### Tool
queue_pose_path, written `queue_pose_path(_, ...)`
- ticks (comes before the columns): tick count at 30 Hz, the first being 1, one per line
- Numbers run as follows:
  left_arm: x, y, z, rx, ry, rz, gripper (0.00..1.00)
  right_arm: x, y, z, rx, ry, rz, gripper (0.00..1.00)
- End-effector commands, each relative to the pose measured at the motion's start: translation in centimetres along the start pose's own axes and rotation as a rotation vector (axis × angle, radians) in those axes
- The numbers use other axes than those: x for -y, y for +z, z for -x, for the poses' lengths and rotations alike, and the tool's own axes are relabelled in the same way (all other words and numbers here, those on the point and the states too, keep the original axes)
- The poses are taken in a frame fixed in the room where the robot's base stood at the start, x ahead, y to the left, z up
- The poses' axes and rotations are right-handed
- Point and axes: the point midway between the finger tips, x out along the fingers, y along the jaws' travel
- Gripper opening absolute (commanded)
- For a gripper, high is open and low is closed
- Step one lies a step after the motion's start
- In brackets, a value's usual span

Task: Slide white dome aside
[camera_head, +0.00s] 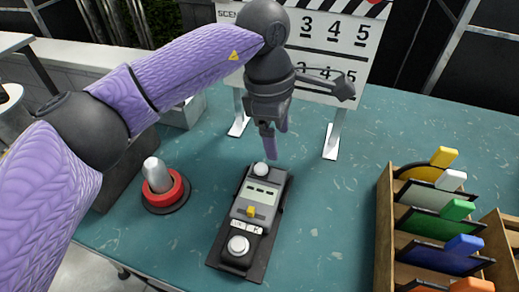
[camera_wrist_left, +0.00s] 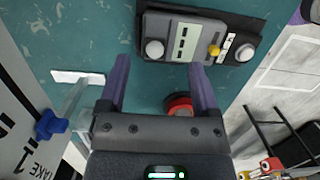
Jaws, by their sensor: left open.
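A dark grey control box (camera_head: 256,215) lies on the teal table, with a white dome (camera_head: 264,169) at its far end and another white dome (camera_head: 238,245) at its near end. A yellow knob (camera_head: 251,211) sits between them. My left gripper (camera_head: 275,143) is open and empty, above and just beyond the far dome. In the left wrist view the far dome (camera_wrist_left: 155,49) shows in line with the gap between the fingers of my left gripper (camera_wrist_left: 159,66). The near dome (camera_wrist_left: 246,52) is right of them. I see no contact. My right gripper is not in view.
A red-ringed base with a silver rounded top (camera_head: 157,173) stands left of the box. A clapperboard (camera_head: 315,40) stands behind on white feet. A wooden rack (camera_head: 386,225) with coloured tabs is on the right. The table between box and rack is clear.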

Motion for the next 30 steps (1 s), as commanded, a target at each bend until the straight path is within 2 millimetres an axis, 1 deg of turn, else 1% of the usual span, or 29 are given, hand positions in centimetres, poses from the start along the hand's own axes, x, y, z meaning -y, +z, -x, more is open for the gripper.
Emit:
queue_pose_path(1, -0.2, -1.5, 0.6, -0.087, 0.004, 0.002, 0.81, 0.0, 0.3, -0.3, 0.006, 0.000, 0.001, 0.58)
queue_pose_path(3, -0.3, -2.6, 1.0, -0.152, 0.001, 0.007, 0.81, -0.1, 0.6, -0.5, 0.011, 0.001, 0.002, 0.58)
queue_pose_path(4, -0.3, -2.9, 0.7, -0.163, -0.001, 0.007, 0.81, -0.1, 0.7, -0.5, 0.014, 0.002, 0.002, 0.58)
queue_pose_path(5, -0.2, -3.0, 0.2, -0.166, -0.002, 0.008, 0.81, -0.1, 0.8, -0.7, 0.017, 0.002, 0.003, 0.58)
queue_pose_path(9, -0.2, -3.5, -3.3, -0.160, -0.006, 0.007, 0.81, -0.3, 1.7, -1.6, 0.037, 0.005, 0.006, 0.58)
queue_pose_path(12, -0.2, -3.8, -5.6, -0.158, -0.006, 0.007, 0.81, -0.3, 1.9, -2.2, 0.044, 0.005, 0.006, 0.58)
queue_pose_path(16, -0.2, -4.0, -7.6, -0.157, -0.004, 0.008, 0.81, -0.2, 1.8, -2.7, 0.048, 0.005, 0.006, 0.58)
queue_pose_path(20, -0.2, -4.2, -8.3, -0.157, -0.001, 0.007, 0.81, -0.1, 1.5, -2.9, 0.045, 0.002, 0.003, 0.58)
queue_pose_path(26, -0.2, -4.1, -8.3, -0.156, 0.000, 0.007, 0.81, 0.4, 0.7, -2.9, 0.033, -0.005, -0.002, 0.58)
queue_pose_path(27, -0.2, -4.1, -8.3, -0.156, 0.000, 0.007, 0.77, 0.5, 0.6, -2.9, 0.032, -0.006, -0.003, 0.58)
queue_pose_path(29, -0.2, -4.1, -8.3, -0.156, 0.000, 0.007, 0.64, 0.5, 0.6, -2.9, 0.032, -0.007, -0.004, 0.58)
queue_pose_path(30, -0.2, -4.1, -8.3, -0.156, 0.000, 0.007, 0.55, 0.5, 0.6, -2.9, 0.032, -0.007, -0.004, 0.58)
